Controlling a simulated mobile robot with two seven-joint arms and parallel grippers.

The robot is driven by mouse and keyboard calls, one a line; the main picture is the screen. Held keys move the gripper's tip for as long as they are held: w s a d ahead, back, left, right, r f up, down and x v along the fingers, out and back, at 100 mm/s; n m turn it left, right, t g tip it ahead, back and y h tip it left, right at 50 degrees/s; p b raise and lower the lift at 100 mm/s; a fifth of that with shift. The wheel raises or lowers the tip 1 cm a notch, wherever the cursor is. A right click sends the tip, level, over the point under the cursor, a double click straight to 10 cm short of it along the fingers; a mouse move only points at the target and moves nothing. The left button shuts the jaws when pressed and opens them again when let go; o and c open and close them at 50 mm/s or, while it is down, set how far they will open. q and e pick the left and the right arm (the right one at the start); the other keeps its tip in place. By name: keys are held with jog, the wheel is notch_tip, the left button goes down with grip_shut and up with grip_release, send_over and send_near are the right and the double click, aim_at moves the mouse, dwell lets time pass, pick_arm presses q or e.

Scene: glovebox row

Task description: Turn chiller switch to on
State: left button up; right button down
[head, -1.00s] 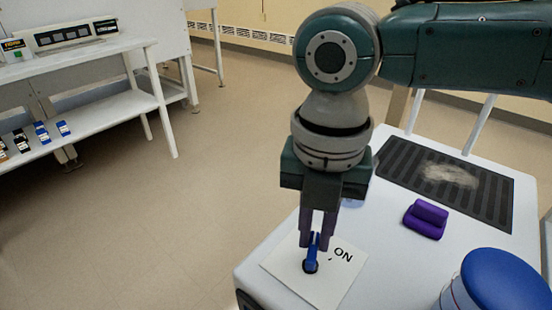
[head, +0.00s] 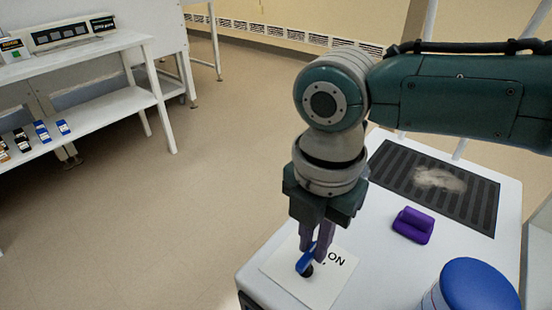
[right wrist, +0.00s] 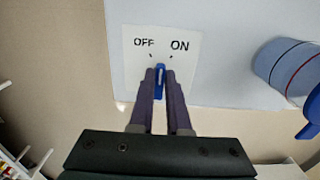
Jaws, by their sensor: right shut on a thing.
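The chiller switch is a blue lever (head: 305,263) on a white label plate (head: 290,285) at the near left corner of the white cabinet top. My right gripper (head: 316,255) points down and is shut on the lever. In the right wrist view the blue lever (right wrist: 159,82) sits between the purple fingers (right wrist: 160,75). OFF is printed on the left and ON on the right of the plate (right wrist: 190,75), each with a small tick. The lever's end lies about between the two ticks. In the head view the gripper hides OFF. My left gripper is not in view.
A purple block-shaped object (head: 413,225) and a dark ribbed mat (head: 395,165) with a pale patch lie on the cabinet top (head: 375,265). A blue-lidded container (head: 478,285) stands at the near right. A white bench (head: 90,55) is at the left, with open floor between.

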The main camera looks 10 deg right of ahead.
aim_at(313, 247)
jog(key=c, duration=0.9)
grip_release()
notch_tip(313, 247, up, 10)
jog(key=shift+p, duration=0.7)
